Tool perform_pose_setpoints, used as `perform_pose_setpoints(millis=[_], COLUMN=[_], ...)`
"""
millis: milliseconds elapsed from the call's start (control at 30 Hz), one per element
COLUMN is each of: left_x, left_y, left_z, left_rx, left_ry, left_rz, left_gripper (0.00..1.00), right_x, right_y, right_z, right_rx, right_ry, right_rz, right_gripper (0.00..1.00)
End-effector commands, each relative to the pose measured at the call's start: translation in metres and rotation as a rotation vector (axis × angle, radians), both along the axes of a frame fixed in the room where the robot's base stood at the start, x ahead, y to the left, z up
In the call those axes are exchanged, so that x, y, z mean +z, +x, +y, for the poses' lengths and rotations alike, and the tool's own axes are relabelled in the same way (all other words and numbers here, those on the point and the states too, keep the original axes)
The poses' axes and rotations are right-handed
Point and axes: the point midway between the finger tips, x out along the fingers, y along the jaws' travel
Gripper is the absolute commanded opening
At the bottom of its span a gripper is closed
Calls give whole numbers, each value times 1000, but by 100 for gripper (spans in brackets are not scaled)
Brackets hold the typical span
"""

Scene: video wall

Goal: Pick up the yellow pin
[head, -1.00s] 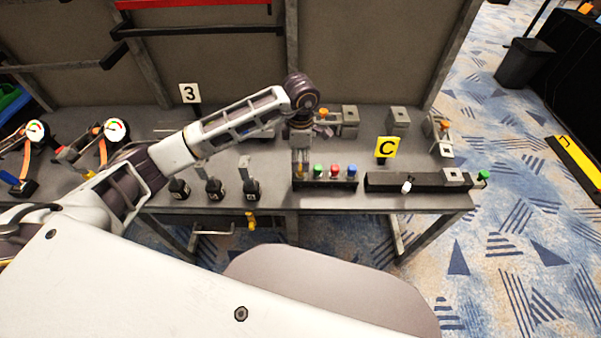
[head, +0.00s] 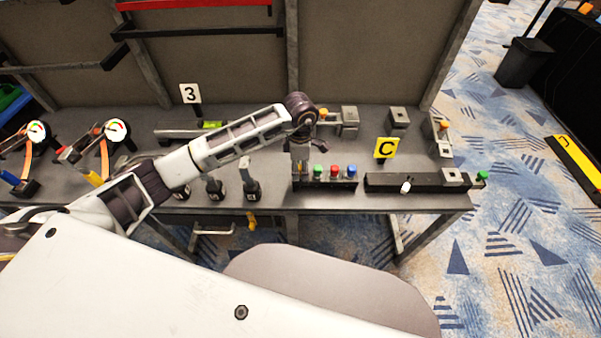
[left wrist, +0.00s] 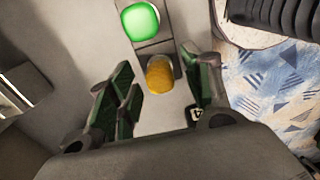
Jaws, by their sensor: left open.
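The yellow pin (left wrist: 160,73) shows in the left wrist view as a rounded yellow top in a dark rack, beside the green pin (left wrist: 141,20). My left gripper (left wrist: 156,64) is open, with one finger on each side of the yellow pin; I cannot tell whether either finger touches it. In the head view my left gripper (head: 300,155) points down at the left end of the pin rack (head: 330,184), and the yellow pin is mostly hidden there. The green (head: 318,171), red (head: 335,171) and blue (head: 351,169) pins stand to its right. My right gripper is out of view.
Several dark numbered blocks with upright handles (head: 250,190) stand left of the rack. A long black bar (head: 425,184) lies to the right, with a yellow C sign (head: 386,148) behind it. The table's front edge (head: 330,208) is close to the rack.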

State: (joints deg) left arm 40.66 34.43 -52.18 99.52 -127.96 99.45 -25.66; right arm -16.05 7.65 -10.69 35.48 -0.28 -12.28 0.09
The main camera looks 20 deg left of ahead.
Motion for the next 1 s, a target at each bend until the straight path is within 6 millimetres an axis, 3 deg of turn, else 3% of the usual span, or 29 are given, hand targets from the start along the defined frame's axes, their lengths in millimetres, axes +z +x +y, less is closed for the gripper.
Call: perform_pose_setpoints(millis=[600,1000], left_x=[-7,-7], left_y=[0,0], left_z=[0,0], left_rx=[0,0], left_ry=[-1,-1], left_rz=[-1,-1], left_gripper=[49,0], right_x=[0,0], right_y=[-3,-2], right_z=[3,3], right_rx=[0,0], right_ry=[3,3], right_rz=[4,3], right_gripper=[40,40])
